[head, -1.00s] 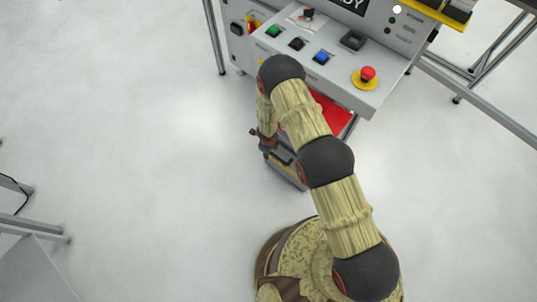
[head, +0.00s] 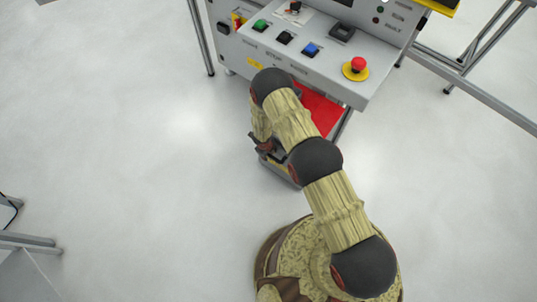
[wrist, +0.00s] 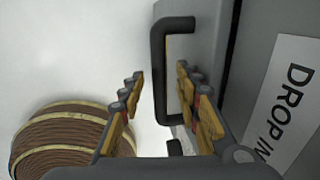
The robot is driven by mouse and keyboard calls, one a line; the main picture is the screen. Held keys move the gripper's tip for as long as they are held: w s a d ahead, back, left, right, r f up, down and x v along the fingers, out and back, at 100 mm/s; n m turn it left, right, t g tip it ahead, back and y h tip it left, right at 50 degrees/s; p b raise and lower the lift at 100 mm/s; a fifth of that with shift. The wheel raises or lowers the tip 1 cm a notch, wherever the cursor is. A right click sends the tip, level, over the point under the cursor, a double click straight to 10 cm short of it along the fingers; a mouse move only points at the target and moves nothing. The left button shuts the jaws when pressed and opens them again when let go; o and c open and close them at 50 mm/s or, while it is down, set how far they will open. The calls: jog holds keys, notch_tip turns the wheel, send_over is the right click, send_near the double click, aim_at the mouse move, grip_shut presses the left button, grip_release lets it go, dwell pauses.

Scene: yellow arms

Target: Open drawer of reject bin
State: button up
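The reject bin is the grey box (head: 275,174) low beside the console in the head view, mostly hidden by my arm. In the wrist view its grey front (wrist: 218,50) shows on the right, with a white "DROP IN" label (wrist: 285,100). A black bar handle (wrist: 159,75) stands out from the front. My gripper (wrist: 160,72) is open, and the handle bar appears between its two fingers. The right finger overlaps the gap between bar and front. I see no clear contact with the bar. In the head view my gripper (head: 262,146) is partly hidden behind my arm.
The grey console (head: 290,55) with coloured buttons and a red stop knob (head: 358,65) stands above and behind the bin. A red surface (head: 322,112) shows under the console. Metal frame legs (head: 480,95) stand at the right.

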jog(key=shift+c, duration=0.3)
jog(key=c, duration=0.7)
grip_shut()
